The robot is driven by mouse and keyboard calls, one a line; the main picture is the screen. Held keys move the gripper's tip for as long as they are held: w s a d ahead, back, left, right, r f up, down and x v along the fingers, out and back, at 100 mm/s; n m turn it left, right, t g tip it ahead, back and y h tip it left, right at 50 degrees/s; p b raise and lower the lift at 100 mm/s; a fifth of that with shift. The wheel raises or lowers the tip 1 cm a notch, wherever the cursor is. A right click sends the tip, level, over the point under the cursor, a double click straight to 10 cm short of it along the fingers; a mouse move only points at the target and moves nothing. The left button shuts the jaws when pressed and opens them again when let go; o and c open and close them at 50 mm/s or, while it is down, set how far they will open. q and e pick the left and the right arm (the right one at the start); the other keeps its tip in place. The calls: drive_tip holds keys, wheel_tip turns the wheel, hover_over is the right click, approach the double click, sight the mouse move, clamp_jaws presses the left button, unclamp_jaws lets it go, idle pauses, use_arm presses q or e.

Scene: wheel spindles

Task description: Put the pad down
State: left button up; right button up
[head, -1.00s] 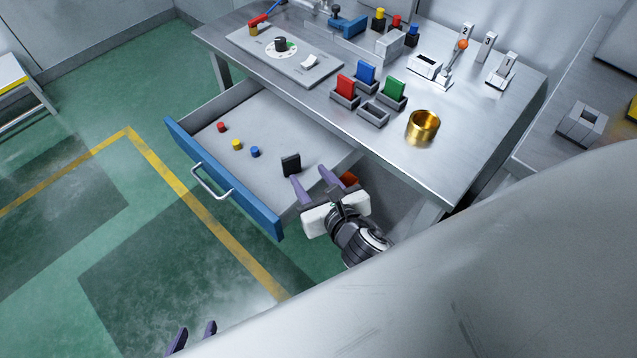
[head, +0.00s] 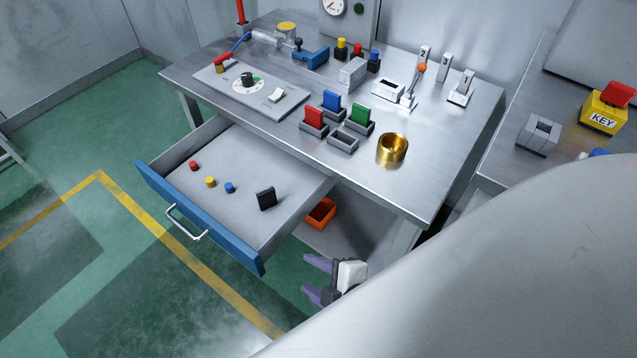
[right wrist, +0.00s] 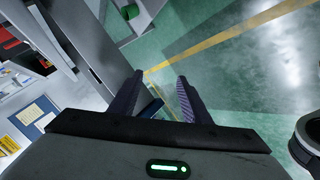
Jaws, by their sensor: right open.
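The black pad (head: 266,198) stands on edge on the floor of the open drawer (head: 215,217), near its right end. My right gripper (head: 307,277) is open and empty, outside the drawer and to the lower right of the pad, well apart from it. The right wrist view shows its two purple fingers (right wrist: 158,90) spread, with nothing held between them. My left gripper is not in view.
Red (head: 194,166), yellow (head: 210,182) and blue (head: 229,187) pegs stand in the drawer. On the table, red (head: 315,118), blue (head: 331,103) and green (head: 362,114) pads stand in holders beside an empty holder (head: 343,142). A brass ring (head: 391,149) stands to the right. An orange bin (head: 320,213) sits below.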

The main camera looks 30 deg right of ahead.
drive_tip(key=shift+s+a+f+m+g+y, duration=0.3)
drive_tip(key=shift+s+m, duration=0.35)
drive_tip(key=shift+m, duration=1.1)
drive_tip(key=shift+s+a+f+m+g+y, duration=0.1)
drive_tip(key=shift+s+f+m, duration=0.5)
drive_tip(key=shift+m, duration=1.1)
drive_tip(key=shift+s+a+f+m+g+y, duration=0.15)
drive_tip(key=shift+s+m, duration=0.6)
drive_tip(key=shift+m, duration=1)
